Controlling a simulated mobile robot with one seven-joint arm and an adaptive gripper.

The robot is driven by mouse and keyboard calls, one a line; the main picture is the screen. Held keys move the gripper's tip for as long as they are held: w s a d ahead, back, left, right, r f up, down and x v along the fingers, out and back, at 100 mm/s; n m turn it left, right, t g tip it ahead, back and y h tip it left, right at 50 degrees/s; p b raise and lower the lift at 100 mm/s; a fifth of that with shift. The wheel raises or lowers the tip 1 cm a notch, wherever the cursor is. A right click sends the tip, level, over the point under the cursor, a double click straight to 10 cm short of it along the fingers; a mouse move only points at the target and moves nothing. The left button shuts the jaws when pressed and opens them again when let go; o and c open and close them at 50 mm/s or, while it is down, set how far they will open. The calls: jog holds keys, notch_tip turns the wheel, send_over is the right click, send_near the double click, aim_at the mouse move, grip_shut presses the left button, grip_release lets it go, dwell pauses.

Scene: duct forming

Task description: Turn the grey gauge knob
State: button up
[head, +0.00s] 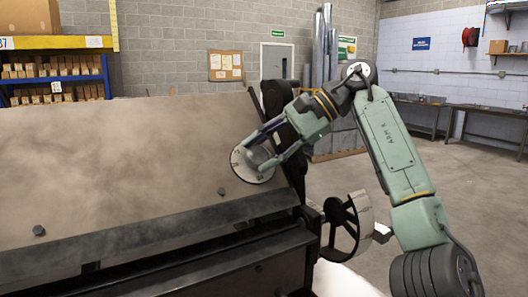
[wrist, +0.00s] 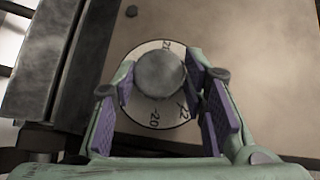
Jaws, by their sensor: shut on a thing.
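The grey gauge knob (wrist: 160,75) is a round knob in the middle of a pale dial plate (wrist: 152,110) with black numbers and marks, in the wrist view. In the head view the dial (head: 243,170) sits at the right end of a large brown metal sheet, and the knob (head: 262,154) is partly hidden by the fingers. My gripper (wrist: 165,88) reaches over the dial with one purple-padded finger on each side of the knob. It is shut on the knob; in the head view my gripper (head: 268,150) comes in from the upper right.
The dial is on the sloping brown panel (head: 110,150) of a big dark machine. A spoked handwheel (head: 348,224) stands to the right below the dial. Shelves with boxes (head: 55,75) are at the back left. Open floor lies to the right.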

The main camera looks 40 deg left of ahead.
jog(key=shift+f, duration=0.15)
jog(key=o, duration=1.1)
jog(key=shift+o, duration=0.2)
jog(key=v, duration=0.7)
jog(key=shift+d+r, duration=0.2)
jog(key=shift+r, duration=0.1)
